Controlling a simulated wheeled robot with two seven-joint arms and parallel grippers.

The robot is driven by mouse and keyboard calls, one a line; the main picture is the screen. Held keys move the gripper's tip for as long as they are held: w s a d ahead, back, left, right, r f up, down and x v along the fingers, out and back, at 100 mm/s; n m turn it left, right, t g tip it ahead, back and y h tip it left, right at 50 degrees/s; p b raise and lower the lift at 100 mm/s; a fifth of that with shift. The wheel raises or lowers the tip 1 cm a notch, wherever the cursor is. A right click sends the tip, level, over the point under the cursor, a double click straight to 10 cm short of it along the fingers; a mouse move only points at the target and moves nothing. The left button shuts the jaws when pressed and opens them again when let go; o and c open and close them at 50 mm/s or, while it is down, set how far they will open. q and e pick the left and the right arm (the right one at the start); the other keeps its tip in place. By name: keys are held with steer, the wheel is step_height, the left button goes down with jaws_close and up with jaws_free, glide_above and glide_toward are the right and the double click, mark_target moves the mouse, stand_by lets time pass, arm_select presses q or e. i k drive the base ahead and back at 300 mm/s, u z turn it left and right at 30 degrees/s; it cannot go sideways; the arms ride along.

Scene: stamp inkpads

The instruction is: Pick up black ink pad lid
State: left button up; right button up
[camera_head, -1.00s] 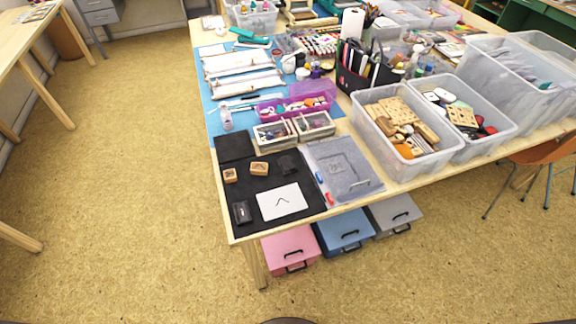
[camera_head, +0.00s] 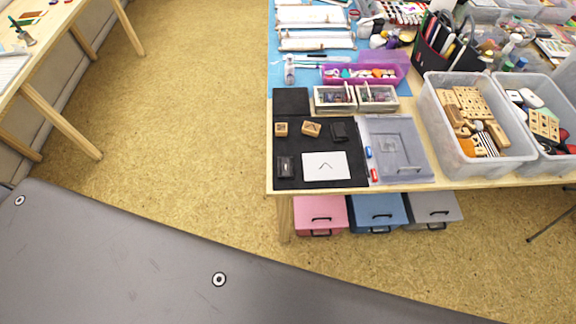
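A small black box (camera_head: 285,167), which looks like an ink pad, lies at the front left of the black mat (camera_head: 313,142) on the wooden table. Another small black object (camera_head: 340,132) lies at the mat's right side, beside the wooden stamps. It is too small to tell which of the two has a separate lid, or whether either is open. A white card (camera_head: 326,166) with a dark angle mark lies between the black box and the mat's right edge. Neither of my grippers is in view.
Two wooden stamps (camera_head: 311,129) and a black square (camera_head: 290,101) lie on or by the mat. A grey folder (camera_head: 396,151), divided trays (camera_head: 376,98) and a clear bin (camera_head: 430,122) stand to the right. Coloured drawer boxes (camera_head: 319,214) sit under the table. Floor (camera_head: 190,120) is open at left.

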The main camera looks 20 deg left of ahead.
mark_target(286, 164)
steer(key=u, duration=1.7)
steer(key=k, duration=1.3)
steer(key=z, duration=1.7)
steer(key=i, duration=0.5)
